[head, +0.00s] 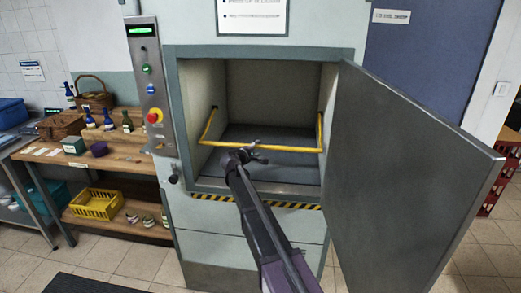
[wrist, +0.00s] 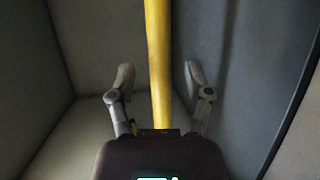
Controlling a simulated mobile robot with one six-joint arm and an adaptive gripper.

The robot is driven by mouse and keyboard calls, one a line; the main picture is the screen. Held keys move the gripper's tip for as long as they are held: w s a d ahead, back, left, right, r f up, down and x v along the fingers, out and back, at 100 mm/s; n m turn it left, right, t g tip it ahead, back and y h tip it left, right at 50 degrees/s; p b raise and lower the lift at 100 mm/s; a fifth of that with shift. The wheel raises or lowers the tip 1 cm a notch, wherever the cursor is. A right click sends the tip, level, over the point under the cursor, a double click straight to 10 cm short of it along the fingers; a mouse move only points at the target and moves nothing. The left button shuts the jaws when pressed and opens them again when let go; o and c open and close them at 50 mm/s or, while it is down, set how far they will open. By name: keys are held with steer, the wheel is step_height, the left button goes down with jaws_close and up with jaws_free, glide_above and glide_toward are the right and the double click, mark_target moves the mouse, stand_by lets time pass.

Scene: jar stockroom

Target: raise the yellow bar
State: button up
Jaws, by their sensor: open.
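The yellow bar (head: 290,149) is a U-shaped rail across the opening of a box-like machine, low down, with its two ends running back to the chamber's side walls. My gripper (head: 246,153) is at the middle of the bar's front stretch. In the wrist view the bar (wrist: 157,50) runs lengthwise between the two spread fingers of my gripper (wrist: 158,76), with a gap on each side. The gripper is open and neither finger appears to touch the bar. The bar's lower end there is hidden behind the gripper body.
The machine's grey door (head: 410,170) stands wide open on the right. A control panel (head: 152,90) with a red knob is on the left of the opening. A wooden shelf (head: 125,155) with bottles and baskets stands further left. The chamber (head: 270,95) looks empty behind the bar.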

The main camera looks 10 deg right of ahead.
mark_target(259, 147)
steer(key=shift+x, duration=1.6)
steer(key=shift+a, duration=0.1)
jaws_close()
